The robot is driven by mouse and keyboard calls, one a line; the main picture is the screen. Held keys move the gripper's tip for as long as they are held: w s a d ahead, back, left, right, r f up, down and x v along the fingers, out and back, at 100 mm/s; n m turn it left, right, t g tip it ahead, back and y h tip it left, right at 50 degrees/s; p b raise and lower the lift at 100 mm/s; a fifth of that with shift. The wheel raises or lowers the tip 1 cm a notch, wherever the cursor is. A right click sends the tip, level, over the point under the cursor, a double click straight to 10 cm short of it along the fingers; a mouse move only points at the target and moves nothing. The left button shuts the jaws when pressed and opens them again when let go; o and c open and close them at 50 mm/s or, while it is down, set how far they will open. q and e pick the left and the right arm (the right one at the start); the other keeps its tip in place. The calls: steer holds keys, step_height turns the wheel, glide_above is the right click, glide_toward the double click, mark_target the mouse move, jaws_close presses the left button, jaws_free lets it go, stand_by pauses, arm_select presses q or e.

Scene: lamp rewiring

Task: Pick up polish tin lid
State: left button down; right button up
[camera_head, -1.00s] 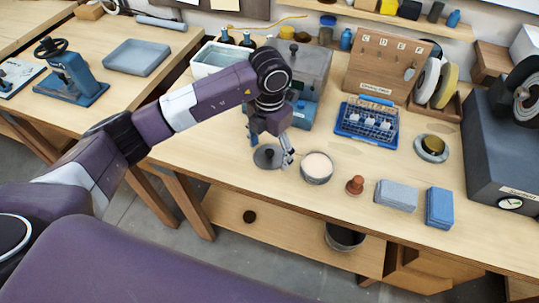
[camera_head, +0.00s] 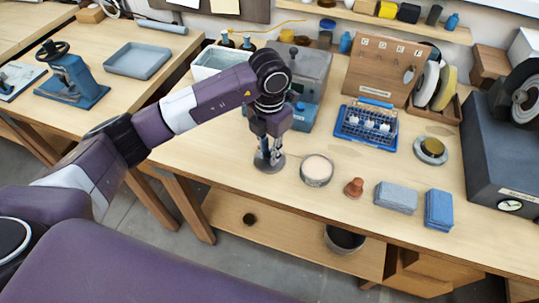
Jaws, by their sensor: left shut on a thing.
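The polish tin lid (camera_head: 269,168) is a flat dark grey disc on the workbench, left of the open polish tin (camera_head: 317,170), which shows a pale cream filling. My left gripper (camera_head: 269,158) points straight down over the lid. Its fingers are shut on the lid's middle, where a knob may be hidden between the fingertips. The lid looks to be resting on or very close to the bench. My right gripper is not in view.
A reddish-brown knob (camera_head: 354,187), a grey block (camera_head: 396,196) and a blue block (camera_head: 439,209) stand right of the tin. A blue rack (camera_head: 367,123) and a grey-blue machine (camera_head: 305,80) stand behind. The bench's front edge is close to the lid.

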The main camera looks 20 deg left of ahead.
arm_select(q)
steer(key=shift+s+f, duration=0.2)
